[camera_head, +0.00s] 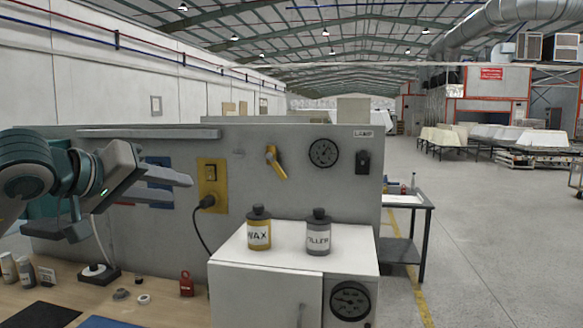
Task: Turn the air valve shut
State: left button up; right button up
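The air valve (275,162) has a yellow lever and is mounted on the grey upright panel, left of a round black gauge (324,153). Its lever slants from upper left to lower right. My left gripper (182,190) comes in from the left in front of the panel, its fingers pointing right. The fingers look apart with nothing between them. It is well left of the valve and not touching it. My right gripper is not in view.
A white cabinet (237,270) stands in front of the panel, with a WAX bottle (259,230) and a FILLER bottle (318,235) on top. A yellow switch plate (213,186) with a plugged cable lies between gripper and valve. A red padlock (186,284) sits on the bench.

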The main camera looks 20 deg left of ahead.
aim_at(276, 166)
jog(key=i+l, duration=0.15)
jog(key=i, duration=0.35)
jog(key=i+l, duration=0.1)
jog(key=i, duration=0.35)
